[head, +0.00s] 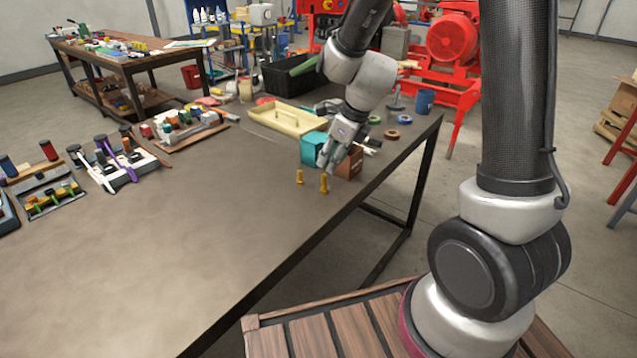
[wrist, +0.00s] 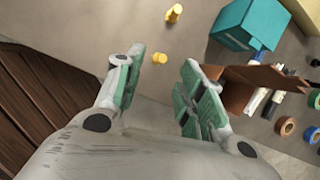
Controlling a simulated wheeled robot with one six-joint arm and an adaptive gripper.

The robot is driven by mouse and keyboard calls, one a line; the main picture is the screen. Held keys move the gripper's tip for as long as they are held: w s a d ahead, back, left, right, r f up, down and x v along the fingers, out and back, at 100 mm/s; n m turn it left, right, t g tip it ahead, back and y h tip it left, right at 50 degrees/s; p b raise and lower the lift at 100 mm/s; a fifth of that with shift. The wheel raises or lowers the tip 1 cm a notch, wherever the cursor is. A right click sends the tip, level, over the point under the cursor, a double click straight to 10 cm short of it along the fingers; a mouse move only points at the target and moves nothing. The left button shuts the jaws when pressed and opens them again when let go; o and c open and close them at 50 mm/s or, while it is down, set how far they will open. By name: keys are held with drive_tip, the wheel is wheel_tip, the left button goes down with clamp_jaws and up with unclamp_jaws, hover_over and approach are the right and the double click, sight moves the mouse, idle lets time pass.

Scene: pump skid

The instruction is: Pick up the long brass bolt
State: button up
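Two brass bolts stand upright on the workbench: one (head: 299,177) at left and one (head: 323,183) at right, nearer the bench edge. The right one looks slightly taller, but it is also nearer, so I cannot be sure which is the long bolt. Both show in the wrist view, one at the top (wrist: 174,13) and one (wrist: 159,58) lower, in line with the gap between my fingers. My gripper (head: 327,160) is open and empty, tilted above and just behind the right bolt. Its green-padded fingers (wrist: 162,64) are spread apart in the wrist view.
A teal box (head: 313,149) and a brown box (head: 349,163) stand close behind and right of the bolts. Tape rolls (head: 390,134) lie farther back. A cream tray (head: 288,118) is behind.

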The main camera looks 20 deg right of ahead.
sight(324, 183)
drive_tip(key=f, duration=0.2)
drive_tip(key=w+f+m, duration=0.1)
drive_tip(key=f, duration=0.2)
drive_tip(key=w+a+f+m, duration=0.1)
drive_tip(key=f, duration=0.1)
drive_tip(key=shift+w+f, duration=0.1)
drive_tip(key=shift+f, duration=0.1)
clamp_jaws()
